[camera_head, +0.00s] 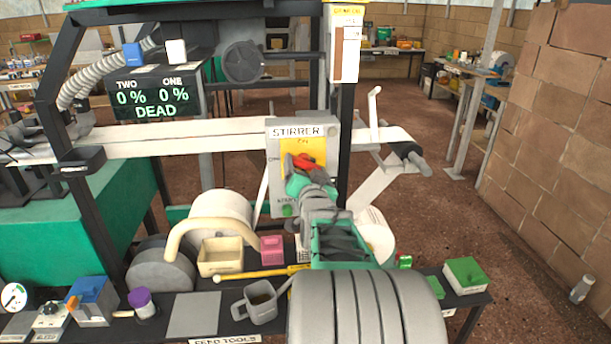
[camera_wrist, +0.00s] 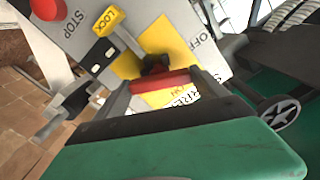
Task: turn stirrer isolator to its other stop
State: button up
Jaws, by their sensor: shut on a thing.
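The stirrer isolator is a grey box (camera_head: 327,126) labelled STIRRER, with a yellow plate (camera_head: 317,148) marked ON at the top. Its red handle (camera_head: 305,163) sits in front of the plate; the handle shows as a red bar (camera_wrist: 160,82) in the wrist view. My gripper (camera_head: 303,172) is at the box front and shut on the red handle, its fingers on either side of the bar. In the wrist view the ON mark is just beside the bar and OFF is at the upper right. My gripper hides part of the handle and plate.
A red STOP button (camera_wrist: 48,8) and a yellow LOCK tab (camera_wrist: 108,20) are close to my gripper. A dark bench (camera_head: 190,322) below holds a cream bin (camera_head: 220,257), a pink box (camera_head: 271,250) and a grey jug (camera_head: 262,302). A display (camera_head: 152,97) reads DEAD.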

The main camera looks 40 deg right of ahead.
jog(key=m+b, duration=0.4)
jog(key=m, duration=0.2)
jog(key=shift+f, duration=0.1)
jog(key=m+b, duration=0.3)
jog(key=m, duration=0.3)
jog(key=shift+r+m, duration=0.2)
jog(key=shift+m, duration=0.1)
dwell(0.3)
jog(key=o, duration=1.3)
jog(key=shift+f, duration=0.1)
jog(key=v, duration=0.7)
jog(key=shift+s+a, duration=0.25)
jog(key=shift+s, duration=0.05)
